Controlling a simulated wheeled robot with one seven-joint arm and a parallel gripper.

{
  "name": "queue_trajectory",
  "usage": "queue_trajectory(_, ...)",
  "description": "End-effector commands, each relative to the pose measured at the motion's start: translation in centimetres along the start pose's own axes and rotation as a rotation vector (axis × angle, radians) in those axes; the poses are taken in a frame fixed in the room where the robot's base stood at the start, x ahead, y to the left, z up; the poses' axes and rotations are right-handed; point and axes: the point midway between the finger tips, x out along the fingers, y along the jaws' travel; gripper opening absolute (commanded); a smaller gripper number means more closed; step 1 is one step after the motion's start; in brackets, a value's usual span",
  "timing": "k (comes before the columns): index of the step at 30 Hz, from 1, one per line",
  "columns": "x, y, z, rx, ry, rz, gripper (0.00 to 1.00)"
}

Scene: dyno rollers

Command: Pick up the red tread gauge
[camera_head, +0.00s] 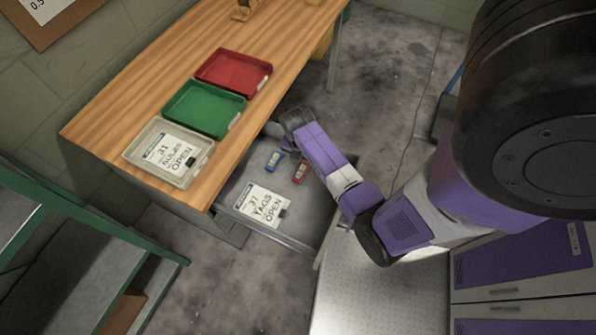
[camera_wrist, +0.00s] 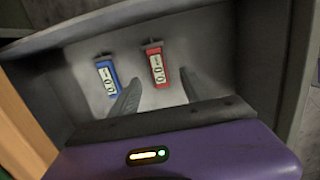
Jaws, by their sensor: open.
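The red tread gauge (camera_head: 300,173) lies in an open drawer (camera_head: 235,190) under the wooden workbench. It also shows in the wrist view (camera_wrist: 158,77), with a white number label on its face and a dark bar at its far end. A blue tread gauge (camera_head: 274,160) lies to its left, and the wrist view (camera_wrist: 107,77) shows it too. My gripper (camera_wrist: 158,88) is open and empty, with its two fingers apart. In the wrist view the red gauge appears beyond and between the fingertips. The head view hides the fingers behind my arm.
The drawer walls (camera_wrist: 50,35) surround the gauges closely. Red (camera_head: 262,83), green (camera_head: 222,126) and grey (camera_head: 136,152) trays stand on the bench (camera_head: 165,60). A green-framed shelf (camera_head: 90,225) stands at left.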

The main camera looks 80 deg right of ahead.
Motion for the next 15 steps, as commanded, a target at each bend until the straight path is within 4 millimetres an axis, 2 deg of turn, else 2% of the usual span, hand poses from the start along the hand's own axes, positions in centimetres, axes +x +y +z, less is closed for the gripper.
queue_trajectory(15, 4.9, 0.5, 0.2, -0.003, 0.001, 0.001, 0.55)
